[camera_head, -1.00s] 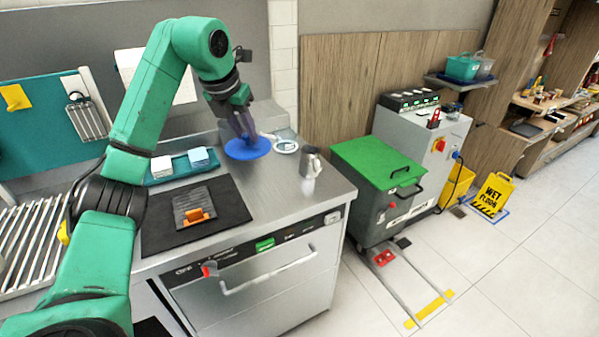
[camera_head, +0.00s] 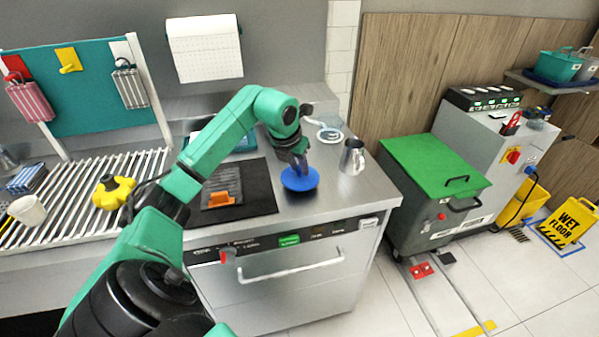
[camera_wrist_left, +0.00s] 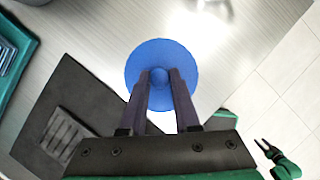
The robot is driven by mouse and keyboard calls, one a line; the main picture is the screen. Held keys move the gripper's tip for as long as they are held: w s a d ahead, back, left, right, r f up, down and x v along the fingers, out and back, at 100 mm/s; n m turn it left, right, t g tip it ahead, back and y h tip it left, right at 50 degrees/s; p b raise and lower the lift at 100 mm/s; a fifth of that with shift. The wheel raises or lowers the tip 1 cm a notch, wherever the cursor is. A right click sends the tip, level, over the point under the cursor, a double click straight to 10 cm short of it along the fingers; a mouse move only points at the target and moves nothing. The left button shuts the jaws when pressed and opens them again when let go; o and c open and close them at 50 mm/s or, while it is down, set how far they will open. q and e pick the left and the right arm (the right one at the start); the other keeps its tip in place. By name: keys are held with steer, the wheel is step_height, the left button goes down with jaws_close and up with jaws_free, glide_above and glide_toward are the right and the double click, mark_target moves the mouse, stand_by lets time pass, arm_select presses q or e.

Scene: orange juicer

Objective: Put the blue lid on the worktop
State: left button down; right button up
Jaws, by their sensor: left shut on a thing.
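The blue lid (camera_head: 313,181) is a round disc with a small knob, over the steel worktop (camera_head: 330,195) to the right of the black mat. My left gripper (camera_head: 299,168) is shut on the lid's knob from above. In the left wrist view the lid (camera_wrist_left: 162,52) lies flat between and beyond the fingertips (camera_wrist_left: 159,76). The lid is level and low; I cannot tell whether its underside touches the worktop. My right gripper (camera_wrist_left: 265,149) shows small at the lower right of the left wrist view, with its fingers apart and empty.
A steel jug (camera_head: 353,158) stands right of the lid, and a whitish round dish (camera_head: 330,135) behind it. The black mat (camera_head: 262,190) with an orange-handled piece (camera_head: 221,199) is to the left. The worktop's front edge is close in front.

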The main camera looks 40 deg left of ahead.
arm_select(q)
steer(key=shift+s+f, duration=0.15)
steer(key=shift+f, duration=0.85)
steer(key=c, duration=0.6)
jaws_free()
steer(key=shift+c, duration=0.2)
arm_select(e)
steer(key=shift+s+d, duration=0.15)
steer(key=shift+s, duration=0.35)
arm_select(q)
steer(key=v, duration=1.2)
steer(key=shift+b, duration=0.45)
arm_select(e)
steer(key=shift+f, duration=0.45)
